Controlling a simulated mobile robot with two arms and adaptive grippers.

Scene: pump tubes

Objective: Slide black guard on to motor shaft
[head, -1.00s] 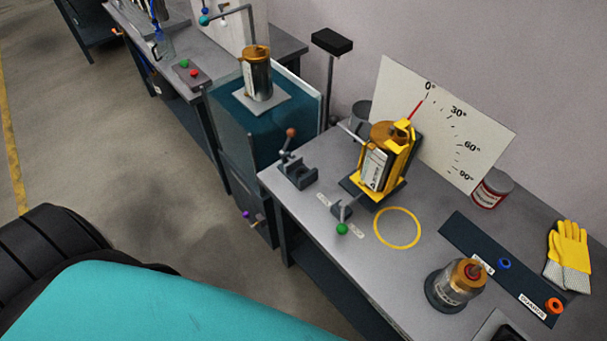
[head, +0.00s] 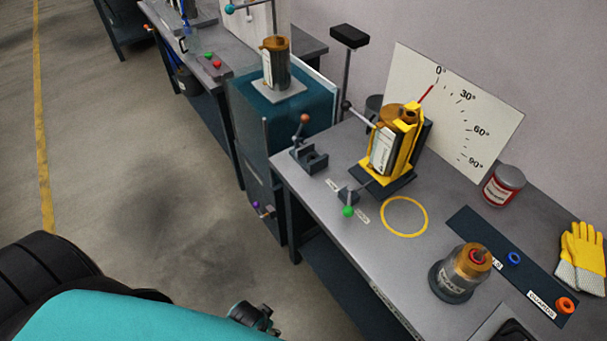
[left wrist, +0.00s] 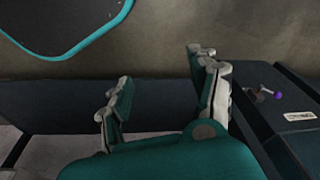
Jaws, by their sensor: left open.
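No black guard can be clearly made out. A copper-topped motor (head: 398,135) sits tilted in a yellow cradle beside an angle board. Another copper-topped unit (head: 460,270), with a red centre on top, stands in a dark round base at the bench's front right. A third (head: 275,65) stands on the teal cabinet. A dark mat (head: 490,240) labelled "GUARDS" holds a blue ring (head: 514,258) and an orange ring (head: 565,305). My left gripper (left wrist: 165,88) is open and empty in the left wrist view, away from these things. My right gripper is not seen.
The angle board (head: 460,110) stands behind the cradle. A clamp (head: 309,155), a green-knobbed lever (head: 348,210), a can (head: 503,186) and yellow gloves (head: 582,255) are on the bench. A yellow circle (head: 404,216) marks clear bench top. Open floor lies left.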

